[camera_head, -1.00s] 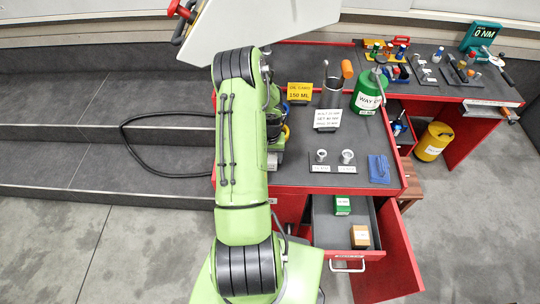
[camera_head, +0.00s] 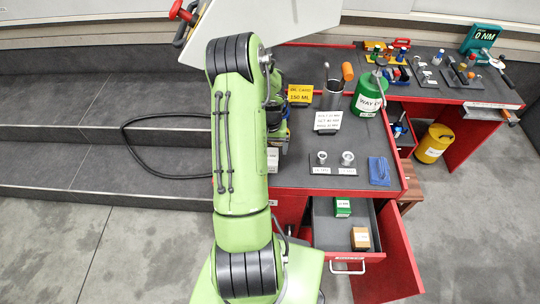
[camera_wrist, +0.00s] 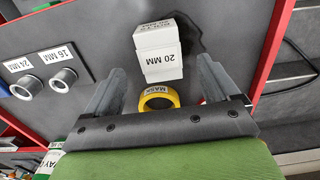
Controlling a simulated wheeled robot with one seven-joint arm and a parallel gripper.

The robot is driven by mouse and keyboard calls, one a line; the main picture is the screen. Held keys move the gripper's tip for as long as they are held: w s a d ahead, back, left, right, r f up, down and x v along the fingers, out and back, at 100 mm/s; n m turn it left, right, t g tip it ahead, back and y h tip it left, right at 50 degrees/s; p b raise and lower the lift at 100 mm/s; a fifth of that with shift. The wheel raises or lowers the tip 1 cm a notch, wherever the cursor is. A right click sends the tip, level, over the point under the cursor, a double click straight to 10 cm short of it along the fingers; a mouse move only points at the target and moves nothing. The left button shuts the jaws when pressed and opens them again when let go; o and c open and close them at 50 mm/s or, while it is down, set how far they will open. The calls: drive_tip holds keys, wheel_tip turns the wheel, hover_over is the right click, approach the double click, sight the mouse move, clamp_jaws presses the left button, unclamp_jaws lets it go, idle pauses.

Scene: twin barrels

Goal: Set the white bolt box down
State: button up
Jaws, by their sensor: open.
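The white bolt box (camera_wrist: 162,66), marked 20 MM, stands on the dark bench top (camera_wrist: 110,25) in the wrist view. My gripper (camera_wrist: 160,72) is open, with one finger to each side of the box's near end. Small gaps show between the fingers and the box.
A yellow masking-tape roll (camera_wrist: 158,97) lies just nearer than the box. Two metal sockets (camera_wrist: 63,79) stand on labelled plates to its left. In the head view, a green can (camera_head: 367,95), a blue cloth (camera_head: 379,171) and an open drawer (camera_head: 326,233) are to the right.

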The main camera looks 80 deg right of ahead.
sight(269, 156)
wheel_tip(269, 156, up, 6)
drive_tip(key=shift+f, duration=0.2)
drive_tip(key=shift+w, duration=0.1)
drive_tip(key=w+a+r+n+t+h, duration=0.1)
drive_tip(key=w+a+r+n+t, duration=0.4)
drive_tip(key=w+a+r, duration=1.35)
drive_tip(key=s+a+r+n, duration=0.1)
drive_tip(key=s+a+n, duration=0.2)
drive_tip(key=a, duration=0.4)
drive_tip(key=s+a+r+n, duration=0.2)
drive_tip(key=s+a+n, duration=0.1)
drive_tip(key=a, duration=0.4)
drive_tip(key=s+a+r+n+y, duration=0.1)
drive_tip(key=s+a+n, duration=0.2)
drive_tip(key=a, duration=0.4)
drive_tip(key=shift+s+a+r+n+t, duration=0.2)
drive_tip(key=shift+s+a+n+t, duration=0.1)
drive_tip(key=shift+n, duration=0.4)
drive_tip(key=shift+d, duration=0.15)
